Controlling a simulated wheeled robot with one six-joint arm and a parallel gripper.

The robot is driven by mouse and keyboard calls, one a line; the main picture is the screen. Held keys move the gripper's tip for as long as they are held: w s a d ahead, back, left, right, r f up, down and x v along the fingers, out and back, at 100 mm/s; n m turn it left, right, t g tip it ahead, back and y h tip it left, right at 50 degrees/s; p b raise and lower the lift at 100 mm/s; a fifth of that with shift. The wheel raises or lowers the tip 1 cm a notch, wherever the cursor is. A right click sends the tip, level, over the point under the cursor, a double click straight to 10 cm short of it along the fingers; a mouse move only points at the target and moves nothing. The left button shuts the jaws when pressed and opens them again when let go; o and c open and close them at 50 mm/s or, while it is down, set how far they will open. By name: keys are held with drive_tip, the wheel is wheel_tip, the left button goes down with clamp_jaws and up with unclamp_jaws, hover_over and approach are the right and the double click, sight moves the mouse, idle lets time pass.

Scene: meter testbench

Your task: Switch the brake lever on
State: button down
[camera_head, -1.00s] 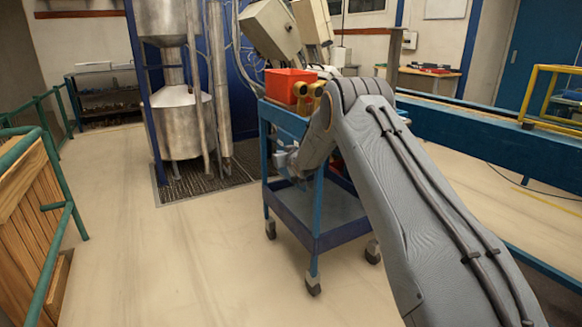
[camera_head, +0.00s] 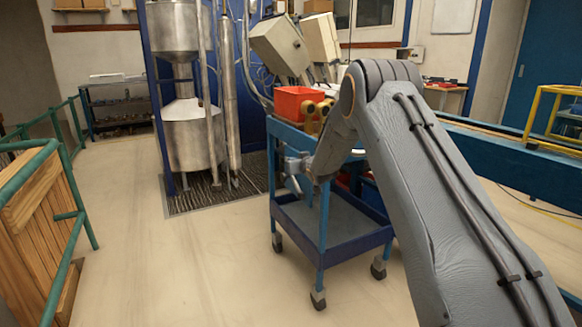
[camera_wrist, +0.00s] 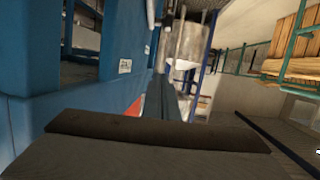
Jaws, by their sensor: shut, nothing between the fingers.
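I cannot make out a brake lever in either view. My arm reaches forward over the blue cart (camera_head: 325,262) in the head view. My gripper (camera_head: 294,172) is small there, at the cart's left side below its top, and partly hidden by the wrist. It is shut and empty. In the wrist view a broad dark grey part of my own arm end fills the bottom. A large blue surface (camera_wrist: 60,110) with a small white label (camera_wrist: 125,66) is close on the left. A small red patch (camera_wrist: 134,107) shows beside it; I cannot tell what it is.
A red bin (camera_head: 296,103) and brass fittings (camera_head: 313,114) sit on the cart's top. A steel tank (camera_head: 190,140) stands behind left. A green railing (camera_head: 72,160) is at left, a blue beam (camera_head: 500,153) at right. The floor left of the cart is clear.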

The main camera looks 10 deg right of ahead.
drive_tip(key=s+r, duration=0.1)
drive_tip(key=r, duration=0.1)
drive_tip(key=s+r, duration=0.2)
drive_tip(key=shift+s+a+r, duration=0.1)
drive_tip(key=shift+s+r, duration=0.1)
drive_tip(key=shift+s, duration=0.1)
drive_tip(key=s+d+m+g+h+p, duration=0.15)
drive_tip(key=s+g, duration=0.55)
drive_tip(key=s, duration=2.4)
drive_tip(key=s+d+m+g+h+p, duration=0.15)
drive_tip(key=s+g, duration=0.65)
drive_tip(key=s, duration=2.3)
drive_tip(key=r+p, duration=0.1)
drive_tip(key=p, duration=0.2)
drive_tip(key=d+r+p, duration=0.1)
drive_tip(key=r+p, duration=0.1)
drive_tip(key=p, duration=0.1)
drive_tip(key=d+r+p, duration=0.1)
drive_tip(key=p, duration=0.2)
drive_tip(key=shift+s+d+r, duration=0.1)
drive_tip(key=shift+s+r, duration=0.05)
drive_tip(key=shift+r, duration=0.05)
